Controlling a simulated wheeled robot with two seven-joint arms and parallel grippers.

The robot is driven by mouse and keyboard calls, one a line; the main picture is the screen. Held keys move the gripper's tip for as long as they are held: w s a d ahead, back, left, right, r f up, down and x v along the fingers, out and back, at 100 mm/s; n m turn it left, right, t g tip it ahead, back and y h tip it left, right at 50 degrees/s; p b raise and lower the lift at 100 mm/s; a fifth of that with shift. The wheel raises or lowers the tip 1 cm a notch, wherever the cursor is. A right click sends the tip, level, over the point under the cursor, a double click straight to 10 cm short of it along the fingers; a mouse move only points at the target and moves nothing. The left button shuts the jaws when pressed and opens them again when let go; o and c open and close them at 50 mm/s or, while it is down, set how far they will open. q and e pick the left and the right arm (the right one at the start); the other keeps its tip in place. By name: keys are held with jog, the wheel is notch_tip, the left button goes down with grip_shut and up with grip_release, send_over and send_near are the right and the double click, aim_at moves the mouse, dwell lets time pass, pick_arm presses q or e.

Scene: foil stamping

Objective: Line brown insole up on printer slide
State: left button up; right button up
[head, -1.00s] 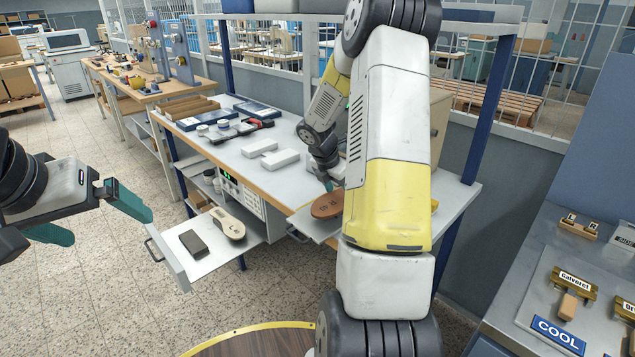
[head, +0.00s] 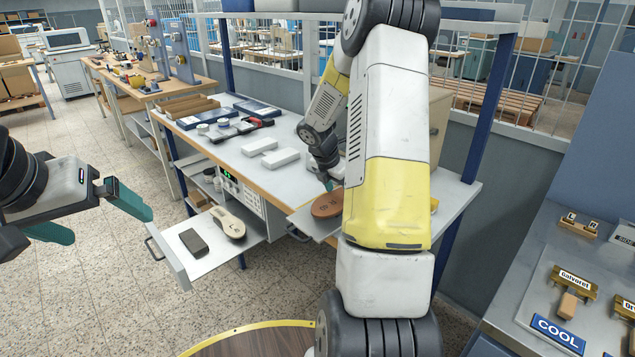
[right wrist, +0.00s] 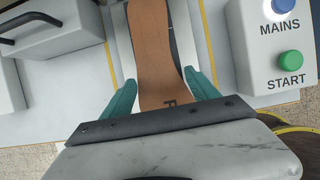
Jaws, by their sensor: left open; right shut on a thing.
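The brown insole (head: 328,204) lies over the pale printer slide (head: 312,228) at the front of the workbench. In the right wrist view the insole (right wrist: 155,45) runs lengthwise over the slide (right wrist: 122,45), with a dark letter near its near end. My right gripper (right wrist: 163,90) is shut on the insole, a teal finger at each side. I cannot tell whether the insole rests on the slide or hangs just above it. In the head view my right arm hides most of that gripper and the printer. My left gripper (head: 111,227) is open and empty at the left.
An open drawer (head: 195,268) left of the slide holds a beige insole (head: 228,222) and a dark block (head: 194,242). Two white blocks (head: 280,157) lie on the bench. A control box with a START button (right wrist: 290,60) stands right of the slide. A steel counter (head: 505,315) is at the right.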

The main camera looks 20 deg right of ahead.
jog(key=shift+f, duration=0.15)
jog(key=o, duration=1.5)
jog(key=shift+c, duration=0.2)
jog(key=v, duration=0.8)
